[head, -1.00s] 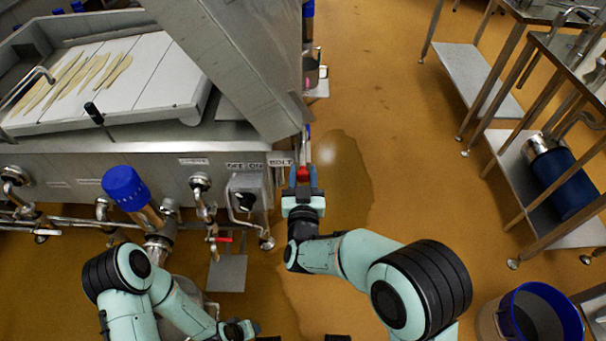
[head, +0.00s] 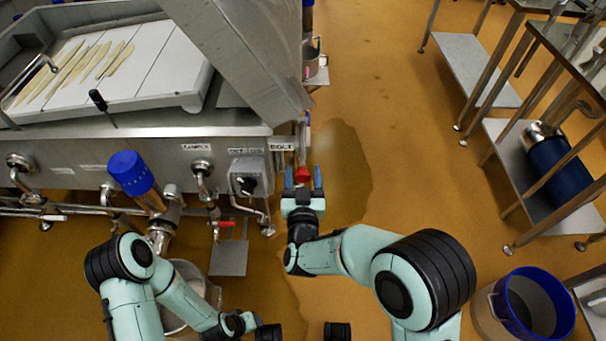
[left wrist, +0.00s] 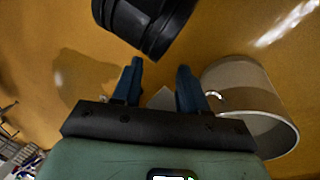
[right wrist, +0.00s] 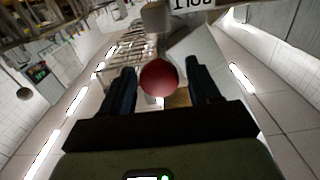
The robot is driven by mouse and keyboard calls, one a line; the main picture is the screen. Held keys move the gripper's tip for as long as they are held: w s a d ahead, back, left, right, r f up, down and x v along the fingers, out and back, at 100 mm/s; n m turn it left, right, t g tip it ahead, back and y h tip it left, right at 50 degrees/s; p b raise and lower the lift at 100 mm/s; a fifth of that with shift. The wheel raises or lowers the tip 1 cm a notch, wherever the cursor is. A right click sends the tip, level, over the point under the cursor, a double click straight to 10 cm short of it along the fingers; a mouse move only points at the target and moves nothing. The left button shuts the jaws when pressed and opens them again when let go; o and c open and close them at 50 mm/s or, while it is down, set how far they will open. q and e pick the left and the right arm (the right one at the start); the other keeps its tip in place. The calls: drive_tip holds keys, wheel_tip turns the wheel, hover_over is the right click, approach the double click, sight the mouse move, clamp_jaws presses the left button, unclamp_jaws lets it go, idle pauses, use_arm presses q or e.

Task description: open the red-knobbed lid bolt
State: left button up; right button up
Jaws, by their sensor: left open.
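The red knob (head: 302,174) of the lid bolt is at the machine's right corner, below the BOLT label (head: 282,147). My right gripper (head: 303,178) is open, with one blue finger on each side of the knob. In the right wrist view the round red knob (right wrist: 159,77) sits between the spread fingertips, with a gap on both sides. The bolt's rod behind the knob is mostly hidden there. The big steel lid (head: 240,50) stands tilted above. My left gripper (left wrist: 160,75) is open and empty, low beside the machine.
A blue-capped pipe (head: 130,172) and a dark switch box (head: 247,178) are on the machine front left of the bolt. A steel pot (left wrist: 285,138) is near my left gripper. A blue-rimmed bin (head: 487,318) stands right. Floor right of the bolt is clear but partly wet.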

use_arm(q)
drive_tip(key=shift+s+d+r+p, duration=0.4)
drive_tip(key=shift+s+r+p, duration=0.15)
drive_tip(key=shift+s, duration=0.25)
use_arm(e)
drive_tip(key=s, duration=1.3)
drive_tip(key=shift+s, duration=0.2)
